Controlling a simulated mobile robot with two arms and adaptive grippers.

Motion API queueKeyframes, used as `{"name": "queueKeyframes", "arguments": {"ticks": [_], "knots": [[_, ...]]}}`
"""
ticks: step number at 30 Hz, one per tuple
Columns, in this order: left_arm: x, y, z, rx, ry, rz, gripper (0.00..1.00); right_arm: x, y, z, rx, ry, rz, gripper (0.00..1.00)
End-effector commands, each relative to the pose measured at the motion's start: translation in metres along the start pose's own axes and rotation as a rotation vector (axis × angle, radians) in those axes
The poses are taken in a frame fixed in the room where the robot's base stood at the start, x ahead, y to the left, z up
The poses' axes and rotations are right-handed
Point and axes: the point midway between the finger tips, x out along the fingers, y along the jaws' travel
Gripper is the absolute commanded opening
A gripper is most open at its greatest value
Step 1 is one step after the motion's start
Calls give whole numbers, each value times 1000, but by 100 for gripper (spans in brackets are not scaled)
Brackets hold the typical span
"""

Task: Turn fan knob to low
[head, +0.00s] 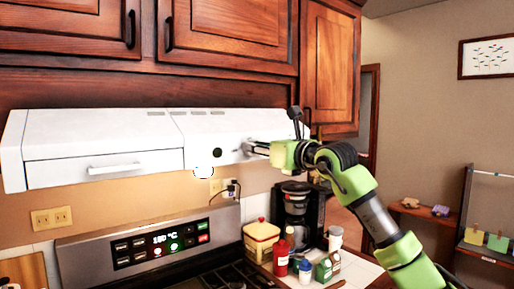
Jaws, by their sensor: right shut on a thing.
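The white range hood (100,135) hangs under the wooden cabinets. My right gripper (248,148) comes in from the right and reaches the right part of the hood's front face. Its fingers are shut on the fan knob there, which they mostly hide. The knob's setting cannot be read. A small round black spot (217,153) shows on the hood face just left of the fingertips. My left gripper is not in view.
Below are a stove control panel (160,245) with a lit display, a black coffee maker (297,215), a yellow canister (261,240) and a red bottle (281,257). Wooden cabinets (230,25) sit close above the hood. The space before the hood's left part is clear.

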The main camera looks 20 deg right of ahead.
Motion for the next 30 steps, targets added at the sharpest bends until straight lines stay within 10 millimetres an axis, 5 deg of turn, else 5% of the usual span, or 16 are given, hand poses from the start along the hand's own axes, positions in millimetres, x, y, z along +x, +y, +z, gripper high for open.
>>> {"name": "queueKeyframes", "arguments": {"ticks": [11, 30], "knots": [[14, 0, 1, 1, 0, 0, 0, 0, -2, -2, 110, -1, -1, 2], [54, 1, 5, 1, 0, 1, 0, 0, -8, -4, 644, -2, 0, 2]]}}
